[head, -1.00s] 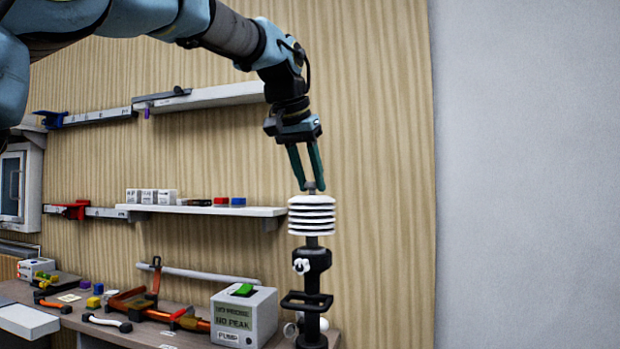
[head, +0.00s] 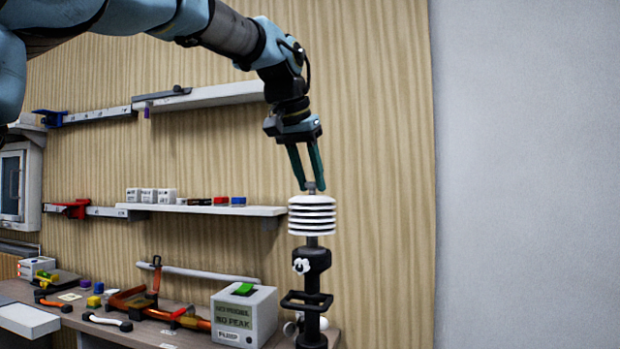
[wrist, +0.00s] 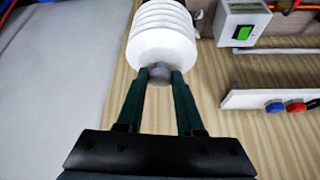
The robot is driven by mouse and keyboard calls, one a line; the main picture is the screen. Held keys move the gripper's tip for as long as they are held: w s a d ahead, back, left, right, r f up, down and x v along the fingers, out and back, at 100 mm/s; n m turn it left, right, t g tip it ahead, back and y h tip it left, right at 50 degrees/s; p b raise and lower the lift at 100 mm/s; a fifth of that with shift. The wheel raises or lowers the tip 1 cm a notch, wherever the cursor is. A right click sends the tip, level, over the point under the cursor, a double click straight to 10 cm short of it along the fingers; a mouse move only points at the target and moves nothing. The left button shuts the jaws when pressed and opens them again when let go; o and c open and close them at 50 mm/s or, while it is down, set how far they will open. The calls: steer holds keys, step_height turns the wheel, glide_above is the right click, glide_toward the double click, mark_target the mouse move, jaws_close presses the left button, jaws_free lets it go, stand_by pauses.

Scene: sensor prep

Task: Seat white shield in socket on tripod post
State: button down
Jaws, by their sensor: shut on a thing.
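The white shield (head: 312,215), a stack of ribbed white discs with a grey knob on top, is upright at the top of the tripod post (head: 313,262). My gripper (head: 314,188) is above it, with its two green fingers shut on the grey knob. In the wrist view the shield (wrist: 163,45) lies just beyond the fingertips of my gripper (wrist: 160,75). A dark stem shows between the shield's underside and the black collar of the post. The socket itself is hidden, so I cannot tell how deep the stem sits in it.
A grey box with a green button (head: 244,314) stands on the bench left of the post. An orange-handled tool (head: 135,300) lies farther left. A wall shelf (head: 200,209) holds small blocks left of the shield. The grey wall to the right is clear.

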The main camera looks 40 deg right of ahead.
steer(key=shift+f+b, duration=0.3)
steer(key=shift+f, duration=0.25)
stand_by(1.0)
steer(key=shift+c, duration=2.3)
jaws_free()
steer(key=shift+o, duration=0.3)
steer(key=o, duration=0.4)
steer(key=shift+r+p, duration=3.5)
steer(key=shift+r, duration=0.05)
